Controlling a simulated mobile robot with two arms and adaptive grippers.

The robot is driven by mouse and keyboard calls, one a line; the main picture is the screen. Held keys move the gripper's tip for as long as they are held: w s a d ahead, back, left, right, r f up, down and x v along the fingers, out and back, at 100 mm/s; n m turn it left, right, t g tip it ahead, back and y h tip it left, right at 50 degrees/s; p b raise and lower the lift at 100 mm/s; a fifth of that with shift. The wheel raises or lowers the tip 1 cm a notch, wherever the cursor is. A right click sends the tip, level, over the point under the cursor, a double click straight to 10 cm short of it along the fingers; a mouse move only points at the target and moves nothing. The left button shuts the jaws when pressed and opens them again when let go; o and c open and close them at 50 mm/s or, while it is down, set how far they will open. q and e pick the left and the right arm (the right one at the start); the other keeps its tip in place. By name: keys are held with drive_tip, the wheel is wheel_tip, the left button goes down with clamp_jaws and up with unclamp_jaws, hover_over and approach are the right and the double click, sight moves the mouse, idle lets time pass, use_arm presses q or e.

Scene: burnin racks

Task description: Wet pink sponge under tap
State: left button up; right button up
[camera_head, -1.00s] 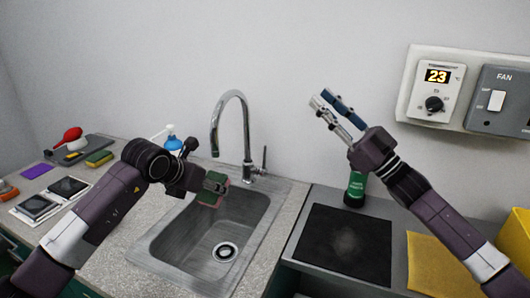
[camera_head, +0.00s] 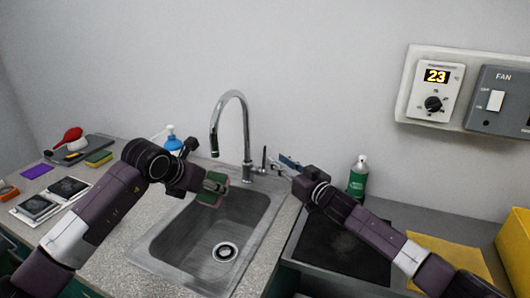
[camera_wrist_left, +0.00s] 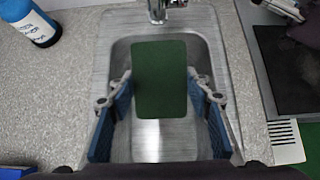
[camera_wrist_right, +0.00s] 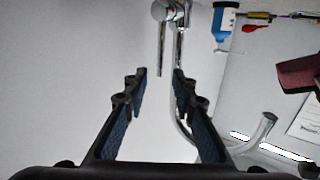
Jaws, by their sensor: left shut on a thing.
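A pink sponge with a green scouring face (camera_head: 213,189) is in my left gripper (camera_head: 216,184), over the sink basin and below the tap's spout. In the left wrist view its green face (camera_wrist_left: 160,80) lies between the fingers. The chrome tap (camera_head: 246,130) arches above the sink, with its thin lever (camera_head: 264,160) on the right side. No water shows. My right gripper (camera_head: 279,165) is close to the right of the lever, open and empty. In the right wrist view the lever (camera_wrist_right: 162,50) appears ahead, between the two fingertips. I cannot tell if they touch.
The steel sink (camera_head: 188,262) is empty below the sponge. A blue bottle (camera_head: 173,143) stands behind it, left. A green spray can (camera_head: 358,178) stands near my right arm. A dark mat (camera_head: 330,250) lies right of the sink.

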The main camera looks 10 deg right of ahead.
hover_over(265, 168)
drive_tip(key=shift+w, duration=0.1)
idle(0.4)
clamp_jaws()
idle(0.4)
